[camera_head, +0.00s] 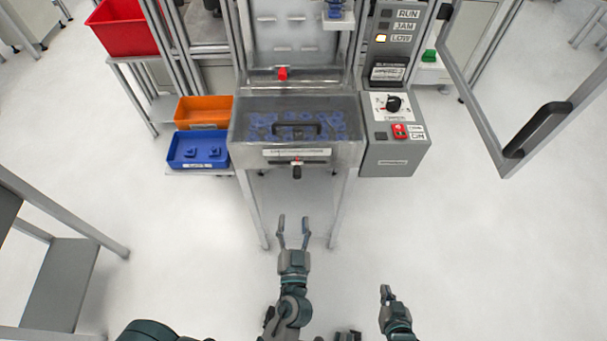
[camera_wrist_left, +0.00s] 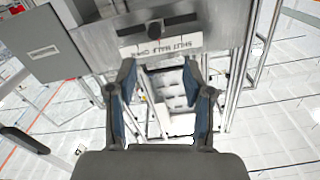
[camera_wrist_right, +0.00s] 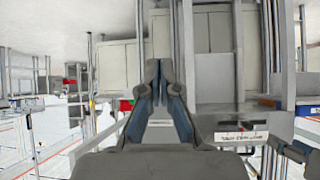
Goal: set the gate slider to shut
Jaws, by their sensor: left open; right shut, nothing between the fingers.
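The gate slider (camera_head: 296,172) is a dark knob under the front of the steel hopper (camera_head: 350,155). It sits near the middle of a dark horizontal slot. In the left wrist view the knob (camera_wrist_left: 154,30) shows beside a white label strip (camera_wrist_left: 160,47); the word SHUT seems to be on it, the rest is hard to read. My left gripper (camera_head: 294,220) is open and empty, below and in front of the knob and apart from it. My right gripper (camera_head: 386,293) is shut and empty, lower right, far from the slider.
The hopper holds blue parts under a clear cover with a black handle (camera_head: 297,128). A grey control box (camera_head: 395,160) stands right of it. Orange (camera_head: 203,112) and blue (camera_head: 198,150) bins are at left. An open framed door (camera_head: 470,80) hangs at right. The floor in front is clear.

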